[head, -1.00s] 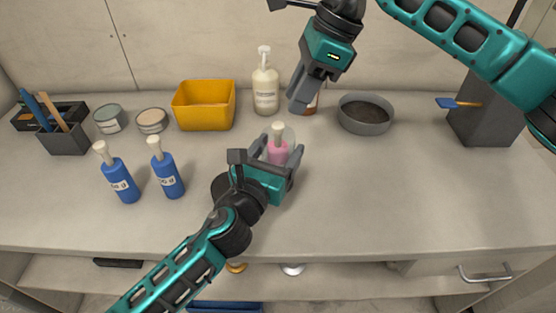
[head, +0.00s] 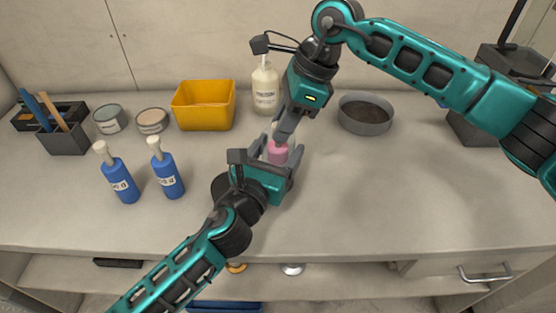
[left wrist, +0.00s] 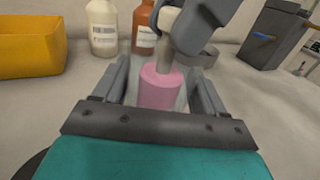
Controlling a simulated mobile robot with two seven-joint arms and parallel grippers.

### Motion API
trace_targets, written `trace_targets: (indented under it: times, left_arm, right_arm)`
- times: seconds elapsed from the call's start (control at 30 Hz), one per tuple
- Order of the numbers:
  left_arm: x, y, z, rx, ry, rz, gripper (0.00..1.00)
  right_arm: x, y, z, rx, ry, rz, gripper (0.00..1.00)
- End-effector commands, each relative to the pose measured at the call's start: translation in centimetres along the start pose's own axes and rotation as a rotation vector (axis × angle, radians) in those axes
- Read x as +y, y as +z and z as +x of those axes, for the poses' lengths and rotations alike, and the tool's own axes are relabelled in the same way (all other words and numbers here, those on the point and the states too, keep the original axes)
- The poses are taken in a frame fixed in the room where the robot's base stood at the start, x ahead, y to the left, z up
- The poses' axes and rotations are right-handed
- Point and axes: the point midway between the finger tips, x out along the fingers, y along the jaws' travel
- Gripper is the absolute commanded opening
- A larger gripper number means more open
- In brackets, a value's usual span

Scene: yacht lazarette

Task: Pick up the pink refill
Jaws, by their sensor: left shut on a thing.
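The pink refill (head: 277,154), a pink cylinder with a beige neck, stands upright between the fingers of my left gripper (head: 278,149) at the middle of the counter. It also shows in the left wrist view (left wrist: 159,88). A pale, see-through body seems to surround it, and my left gripper is shut around this. My right gripper (head: 283,133) points down from above, at the refill's beige top, and covers part of it. Its fingers overlap in the views, so I cannot tell whether they grip the top.
Two blue bottles (head: 119,184) (head: 167,174) stand left of my left gripper. Behind are a yellow bin (head: 204,108), two tins, a cream pump bottle (head: 265,90), a brown bottle (left wrist: 145,35) and a grey bowl (head: 366,116). The counter's right front is clear.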

Motion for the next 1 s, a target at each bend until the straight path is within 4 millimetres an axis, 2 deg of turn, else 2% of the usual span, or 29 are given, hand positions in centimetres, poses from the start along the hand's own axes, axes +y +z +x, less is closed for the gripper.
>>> trace_targets:
  times: [0.03,0.17,0.73,0.87,1.0]
  left_arm:
    - [0.0,-0.1,0.0,0.001,0.000,0.000,0.29]
    - [0.0,-0.1,0.0,0.001,0.000,0.000,0.29]
    - [0.0,-0.1,0.0,0.001,0.000,0.000,0.29]
    - [0.0,-0.1,0.0,0.001,0.000,0.000,0.29]
    - [0.0,-0.1,0.0,0.001,0.000,0.000,0.29]
  right_arm:
    - [0.0,0.0,0.0,0.000,0.000,0.000,0.12]
    - [0.0,0.0,-0.1,0.000,-0.001,0.000,0.00]
    - [-0.1,0.1,-0.3,-0.001,-0.002,-0.001,0.00]
    - [-0.1,0.7,-1.6,-0.001,-0.005,-0.002,0.00]
    - [-0.1,1.9,-4.5,-0.001,-0.007,-0.003,0.00]
